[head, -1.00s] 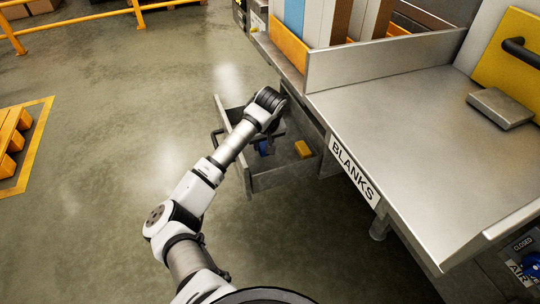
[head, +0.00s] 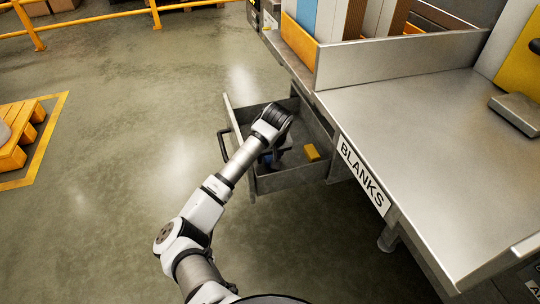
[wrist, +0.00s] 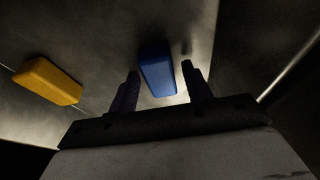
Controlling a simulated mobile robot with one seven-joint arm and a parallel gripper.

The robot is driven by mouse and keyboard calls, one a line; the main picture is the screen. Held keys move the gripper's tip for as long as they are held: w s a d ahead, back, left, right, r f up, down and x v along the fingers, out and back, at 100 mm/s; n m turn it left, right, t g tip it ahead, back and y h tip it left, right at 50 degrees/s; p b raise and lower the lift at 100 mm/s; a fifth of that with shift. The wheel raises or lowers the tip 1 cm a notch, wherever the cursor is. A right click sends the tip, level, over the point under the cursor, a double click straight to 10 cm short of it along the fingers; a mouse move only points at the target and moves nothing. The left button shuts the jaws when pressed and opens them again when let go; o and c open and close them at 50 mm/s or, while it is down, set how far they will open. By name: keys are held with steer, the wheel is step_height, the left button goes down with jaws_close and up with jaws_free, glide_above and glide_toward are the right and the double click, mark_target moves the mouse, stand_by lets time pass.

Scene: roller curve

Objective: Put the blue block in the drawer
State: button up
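The blue block (wrist: 157,70) shows in the wrist view beyond and between the fingers of my gripper (wrist: 160,76). The fingers are apart, with a gap visible on each side of the block. In the head view, a bit of the blue block (head: 266,158) shows beside my arm, within the outline of the open grey drawer (head: 290,181). My wrist hides much of the drawer's inside. I cannot tell whether the block touches the drawer floor.
A yellow block (head: 312,152) lies in the drawer to the right; it shows at left in the wrist view (wrist: 47,81). The metal bench (head: 425,130) with a BLANKS label stands to the right. Open floor (head: 100,200) lies to the left.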

steer(key=shift+r, duration=0.15)
steer(key=shift+r, duration=0.3)
steer(key=v, duration=1.1)
steer(key=shift+s+d+r+p, duration=0.1)
steer(key=shift+s+r+p, duration=0.1)
steer(key=shift+p, duration=0.15)
